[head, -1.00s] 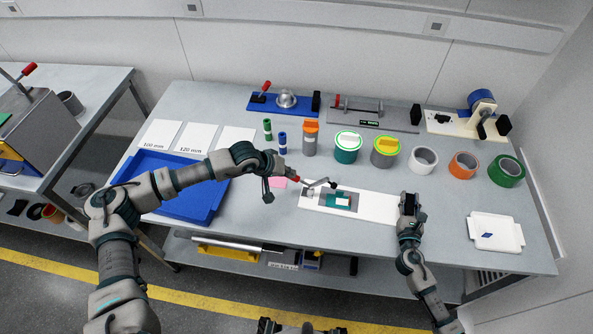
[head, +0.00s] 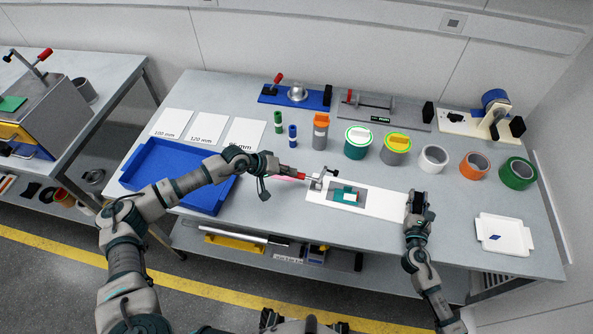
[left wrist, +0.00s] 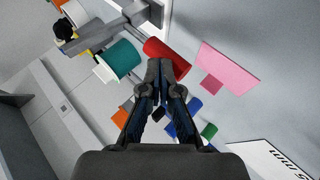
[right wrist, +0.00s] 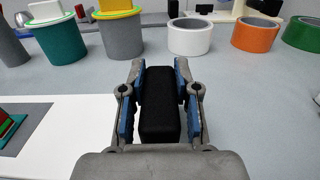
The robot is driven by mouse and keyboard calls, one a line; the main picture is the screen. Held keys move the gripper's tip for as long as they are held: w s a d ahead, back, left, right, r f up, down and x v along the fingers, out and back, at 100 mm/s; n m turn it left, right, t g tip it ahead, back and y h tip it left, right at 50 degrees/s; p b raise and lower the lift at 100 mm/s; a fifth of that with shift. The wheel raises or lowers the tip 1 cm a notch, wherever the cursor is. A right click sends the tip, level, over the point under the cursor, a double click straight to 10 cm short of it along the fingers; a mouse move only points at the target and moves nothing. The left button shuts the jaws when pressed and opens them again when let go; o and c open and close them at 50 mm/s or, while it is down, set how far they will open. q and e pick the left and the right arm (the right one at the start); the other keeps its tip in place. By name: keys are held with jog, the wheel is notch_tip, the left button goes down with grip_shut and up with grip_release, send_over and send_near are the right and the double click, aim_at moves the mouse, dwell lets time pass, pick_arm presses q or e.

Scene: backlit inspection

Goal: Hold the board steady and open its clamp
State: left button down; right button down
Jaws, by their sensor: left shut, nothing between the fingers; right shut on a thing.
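The white board (head: 385,204) lies on the bench. A teal piece with a white label (head: 347,196) lies on its dark pad. A grey metal clamp (head: 317,182) stands at the board's left end, its arm raised off the teal piece and its red handle (head: 288,172) pointing left. My left gripper (head: 272,165) is shut and empty close to the handle; in the left wrist view, the red handle (left wrist: 168,56) is just beyond the fingertips (left wrist: 160,68). My right gripper (head: 418,198) is shut on a black block (right wrist: 160,118) at the board's right end.
A blue tray (head: 140,183) lies left, beneath my left arm. Cans, including a teal can (head: 356,150), and tape rolls such as the white roll (head: 433,158) stand behind the board. A white tray (head: 505,248) is at right. A pink sheet (left wrist: 228,62) lies near the clamp.

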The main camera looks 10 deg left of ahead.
jog(key=shift+s+a+f, duration=0.1)
jog(key=shift+f, duration=0.3)
pick_arm(q)
jog(key=v, duration=1.2)
jog(key=shift+a+r, duration=0.15)
jog(key=shift+r, duration=0.3)
pick_arm(e)
jog(key=c, duration=0.9)
grip_release()
jog(key=shift+c, duration=0.2)
pick_arm(q)
jog(key=shift+w, duration=0.15)
pick_arm(e)
jog(key=shift+o, duration=0.9)
jog(key=shift+r, duration=0.2)
